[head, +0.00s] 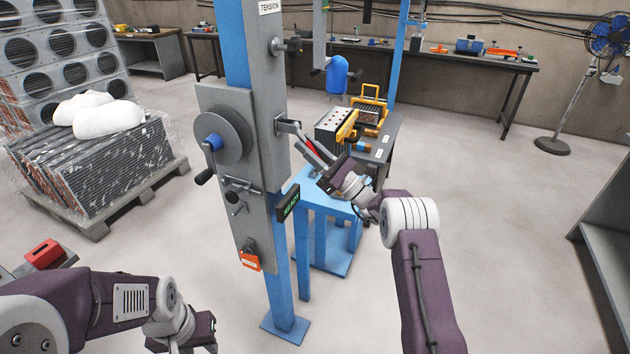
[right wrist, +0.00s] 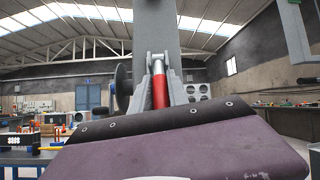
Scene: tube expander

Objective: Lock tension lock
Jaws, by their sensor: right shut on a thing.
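The tension lock is a lever with a red handle (head: 310,147) on a grey bracket (head: 289,125). The bracket sits on the right side of the upright column (head: 262,150) under the TENSION label (head: 271,7). My right gripper (head: 313,153) is shut on the red handle, which angles down and right from the bracket. In the right wrist view the red handle (right wrist: 160,92) stands between the grey fingers, its metal fork above. My left gripper (head: 208,332) is low at the bottom left, apart from the column; its jaw opening cannot be made out.
A crank wheel (head: 222,139) and an orange-red box (head: 250,261) are on the column's front. A small display (head: 288,204) juts from its lower right. A blue stand (head: 322,205) is behind my right arm. Open floor (head: 510,220) lies to the right.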

